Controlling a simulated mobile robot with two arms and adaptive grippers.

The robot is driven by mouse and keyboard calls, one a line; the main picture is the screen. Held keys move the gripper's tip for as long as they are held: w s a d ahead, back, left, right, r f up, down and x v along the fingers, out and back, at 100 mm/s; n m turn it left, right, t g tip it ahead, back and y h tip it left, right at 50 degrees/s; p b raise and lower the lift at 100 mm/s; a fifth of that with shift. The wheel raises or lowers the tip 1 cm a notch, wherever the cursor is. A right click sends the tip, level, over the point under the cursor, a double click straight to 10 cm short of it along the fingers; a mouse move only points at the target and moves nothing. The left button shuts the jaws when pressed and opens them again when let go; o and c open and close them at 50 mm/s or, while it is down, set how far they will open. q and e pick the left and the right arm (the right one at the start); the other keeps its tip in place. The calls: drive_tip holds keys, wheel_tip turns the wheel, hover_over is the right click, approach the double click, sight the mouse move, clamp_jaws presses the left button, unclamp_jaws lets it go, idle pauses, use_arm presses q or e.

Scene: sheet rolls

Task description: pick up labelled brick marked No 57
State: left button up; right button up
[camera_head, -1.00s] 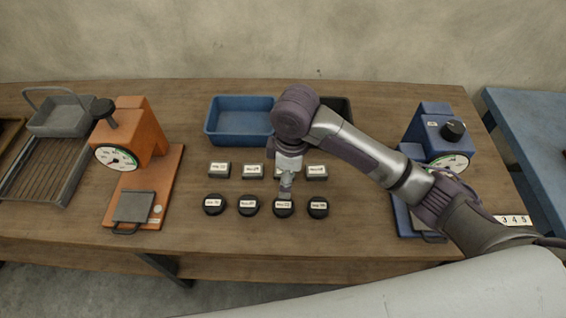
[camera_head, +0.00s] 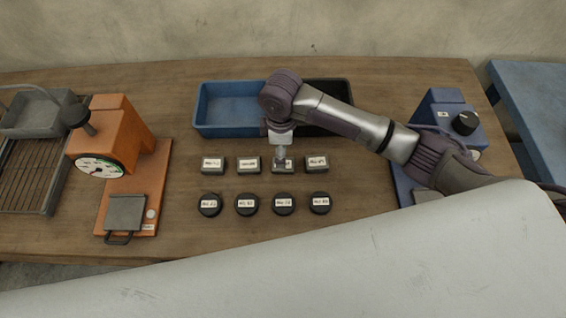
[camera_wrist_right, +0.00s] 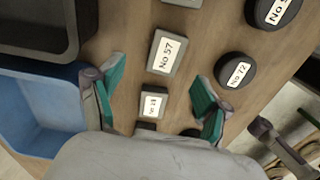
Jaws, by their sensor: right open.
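The labelled brick marked No 57 (camera_wrist_right: 167,55) is a small grey block with a white label, lying flat on the table in the right wrist view. In the head view it appears to be the third brick from the left (camera_head: 284,167), its label too small to read. My right gripper (camera_wrist_right: 157,86) is open and empty, its green-padded fingers apart. In the head view the gripper (camera_head: 280,153) is over that third brick, partly covering it.
Other labelled bricks flank it, one marked No 14 (camera_wrist_right: 153,103). Round black pucks (camera_head: 283,204) form a row in front. A blue tray (camera_head: 230,131) and black tray (camera_head: 345,88) stand behind. An orange scale (camera_head: 150,180) is left, a blue scale (camera_head: 440,105) right.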

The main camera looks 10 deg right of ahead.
sight(289, 170)
drive_tip(key=shift+f, duration=0.3)
drive_tip(key=f, duration=0.2)
drive_tip(key=s+f+p, duration=0.1)
drive_tip(key=f, duration=0.1)
drive_tip(key=shift+d, duration=0.2)
drive_tip(key=shift+f, duration=0.4)
drive_tip(key=shift+w+f, duration=0.1)
drive_tip(key=shift+f, duration=0.05)
drive_tip(key=shift+c, duration=0.2)
use_arm(q)
drive_tip(key=shift+w+r, duration=0.75)
drive_tip(key=shift+w, duration=0.15)
use_arm(e)
drive_tip(key=c, duration=1.2)
